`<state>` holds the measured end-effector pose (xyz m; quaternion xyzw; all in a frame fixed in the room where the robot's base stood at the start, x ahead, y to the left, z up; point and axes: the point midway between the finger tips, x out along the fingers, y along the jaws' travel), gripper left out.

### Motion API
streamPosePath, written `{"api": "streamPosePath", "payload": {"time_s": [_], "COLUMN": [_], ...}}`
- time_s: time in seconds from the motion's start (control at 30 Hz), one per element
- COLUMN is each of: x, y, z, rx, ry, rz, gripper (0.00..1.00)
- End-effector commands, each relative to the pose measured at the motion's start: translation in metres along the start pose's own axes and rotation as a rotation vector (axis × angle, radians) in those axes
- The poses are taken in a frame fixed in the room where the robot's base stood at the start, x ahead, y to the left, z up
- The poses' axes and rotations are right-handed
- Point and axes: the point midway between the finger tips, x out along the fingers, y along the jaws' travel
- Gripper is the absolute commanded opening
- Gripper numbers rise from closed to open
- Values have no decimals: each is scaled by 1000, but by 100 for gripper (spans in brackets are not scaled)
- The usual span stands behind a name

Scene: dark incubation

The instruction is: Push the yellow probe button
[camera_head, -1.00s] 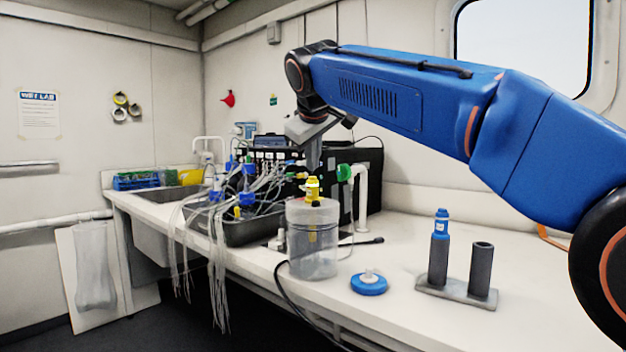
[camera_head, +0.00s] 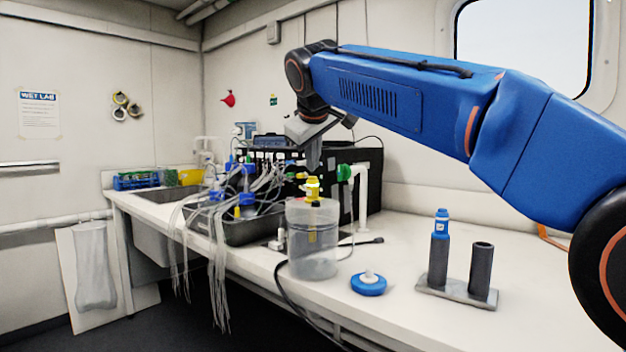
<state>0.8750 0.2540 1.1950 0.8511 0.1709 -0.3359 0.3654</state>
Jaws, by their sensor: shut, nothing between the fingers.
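My gripper (camera_head: 313,168) points down from the end of my blue arm, shut and empty. Its fingertips are right above the yellow probe's top. I cannot tell whether they touch it or stay just clear of it.
A blue probe (camera_head: 441,224) stands in a dark two-tube holder (camera_head: 457,292) at right, the other tube empty. A blue round lid (camera_head: 368,284) lies beside the jar. Tangled tubes and blue-capped bottles fill a metal tray (camera_head: 250,232) at left. The front right bench is clear.

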Motion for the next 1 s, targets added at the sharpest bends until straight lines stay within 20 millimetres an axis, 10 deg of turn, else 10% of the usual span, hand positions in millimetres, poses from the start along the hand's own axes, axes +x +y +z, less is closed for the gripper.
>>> {"api": "streamPosePath", "payload": {"time_s": [1.0], "x": [6], "y": [-4], "z": [4], "rx": [0], "ry": [0], "rz": [0], "gripper": [0]}}
